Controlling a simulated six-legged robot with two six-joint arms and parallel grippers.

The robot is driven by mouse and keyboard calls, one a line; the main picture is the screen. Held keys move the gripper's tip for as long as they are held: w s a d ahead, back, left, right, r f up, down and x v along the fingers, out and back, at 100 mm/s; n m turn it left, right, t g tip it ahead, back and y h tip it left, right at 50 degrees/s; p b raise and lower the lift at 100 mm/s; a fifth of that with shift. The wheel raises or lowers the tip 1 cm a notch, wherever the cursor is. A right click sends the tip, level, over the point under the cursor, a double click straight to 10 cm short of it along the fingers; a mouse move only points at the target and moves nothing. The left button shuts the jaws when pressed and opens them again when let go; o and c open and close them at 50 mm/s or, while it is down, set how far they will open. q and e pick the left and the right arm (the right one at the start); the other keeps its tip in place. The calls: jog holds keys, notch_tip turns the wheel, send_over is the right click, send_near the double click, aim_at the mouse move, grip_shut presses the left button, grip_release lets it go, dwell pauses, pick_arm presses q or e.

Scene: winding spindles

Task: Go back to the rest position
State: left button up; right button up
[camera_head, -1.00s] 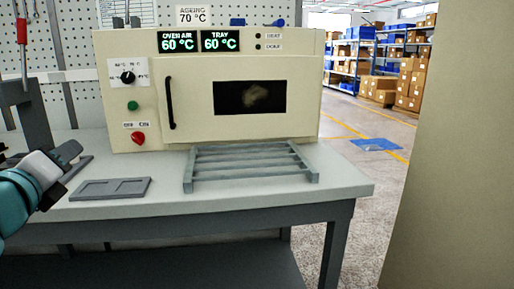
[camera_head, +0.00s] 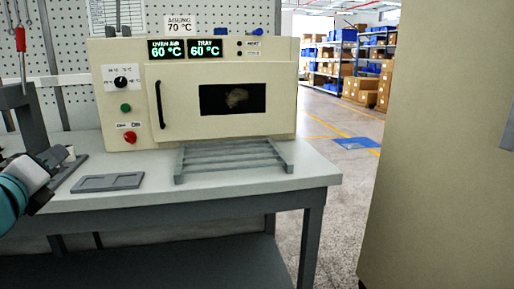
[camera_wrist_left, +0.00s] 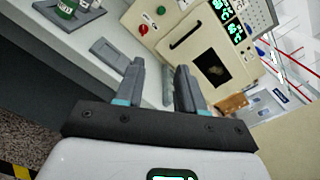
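My left gripper (camera_head: 58,158) is at the left edge of the head view, in front of the bench and left of the grey tray plate (camera_head: 107,182). In the left wrist view, its two fingers (camera_wrist_left: 160,85) stand apart with nothing between them. The oven (camera_head: 200,88) stands on the bench (camera_head: 240,195) with its door closed, both displays reading 60 °C. A pale lump (camera_head: 237,98) shows behind its window. A grey slatted rack (camera_head: 232,160) lies in front of the oven. My right gripper is in neither view.
A beige panel (camera_head: 440,150) fills the right of the head view. Between it and the bench is open floor (camera_head: 345,175). Shelves with boxes (camera_head: 365,60) stand far behind.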

pick_arm(q)
jog(key=w+d+f+m+g+h+p, duration=0.2)
jog(key=w+d+f+g+p, duration=0.15)
jog(key=w+f+p, duration=0.45)
jog(key=s+d+f+m+g+h+p, duration=0.1)
jog(key=s+d+f+m+g+p, duration=0.2)
jog(key=f, duration=0.4)
jog(key=s+d+f+m+g+h+p, duration=0.1)
jog(key=d+f+m+g+p, duration=0.15)
jog(key=f+m+p, duration=0.35)
jog(key=s+d+f+m+g+h+p, duration=0.1)
jog(key=d+f+m+p, duration=0.2)
jog(key=f, duration=0.5)
jog(key=s+d+f+m+g+h+p, duration=0.1)
jog(key=s+d+f+m+g, duration=0.1)
jog(key=s+m, duration=0.6)
jog(key=s+d+f+m+g+h+p, duration=0.1)
jog(key=s+d+f+m, duration=0.4)
jog(key=m, duration=0.7)
jog(key=s+d+f+m+g+h+p, duration=0.1)
jog(key=s+d+f+m+g+p, duration=0.1)
jog(key=s+d+m, duration=0.4)
jog(key=s+f+m+g, duration=0.1)
jog(key=s+m, duration=0.2)
jog(key=s, duration=0.2)
jog(key=shift+s+d+f+m+g, duration=0.15)
jog(key=shift+d+f+m+g, duration=0.1)
jog(key=shift+m+g, duration=0.15)
